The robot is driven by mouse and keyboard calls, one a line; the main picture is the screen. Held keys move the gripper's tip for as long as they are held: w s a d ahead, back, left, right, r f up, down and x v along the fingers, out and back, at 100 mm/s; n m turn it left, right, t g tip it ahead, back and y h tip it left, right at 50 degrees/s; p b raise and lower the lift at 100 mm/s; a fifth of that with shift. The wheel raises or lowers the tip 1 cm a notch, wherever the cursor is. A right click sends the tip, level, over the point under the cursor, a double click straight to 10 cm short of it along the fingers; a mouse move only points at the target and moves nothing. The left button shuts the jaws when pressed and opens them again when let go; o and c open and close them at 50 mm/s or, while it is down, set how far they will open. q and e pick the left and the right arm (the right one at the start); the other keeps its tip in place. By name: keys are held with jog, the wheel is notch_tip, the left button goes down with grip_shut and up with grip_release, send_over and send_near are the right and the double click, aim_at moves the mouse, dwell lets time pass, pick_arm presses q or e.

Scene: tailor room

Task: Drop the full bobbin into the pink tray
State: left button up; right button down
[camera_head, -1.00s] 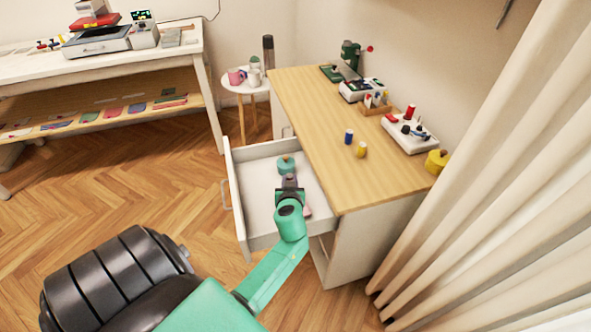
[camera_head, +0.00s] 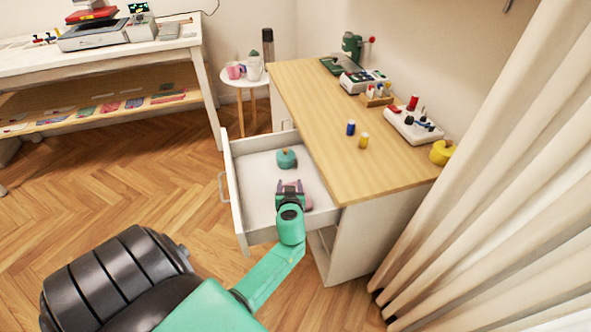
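My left gripper (camera_head: 290,184) is inside the open drawer (camera_head: 237,207) of the wooden-topped desk, with its fingertips apart. A small pink thing (camera_head: 306,199), probably the pink tray, shows beside and partly behind the gripper; most of it is hidden. A mauve-pink patch shows between the fingers, too small to tell whether it is the tray or something else. I cannot make out a bobbin. A blue spool (camera_head: 351,128) and a yellow spool (camera_head: 363,141) stand on the desk. My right gripper is not in view.
A teal round object with a tan top (camera_head: 286,159) sits in the drawer beyond the gripper. The desk (camera_head: 330,150) stands to the right, with a white organiser (camera_head: 412,127) and a yellow round object (camera_head: 442,152). A curtain (camera_head: 500,200) hangs at the far right.

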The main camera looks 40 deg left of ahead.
pick_arm(q)
jog(key=p+v, duration=0.1)
jog(key=v, duration=1.3)
jog(key=shift+s+d+r, duration=0.2)
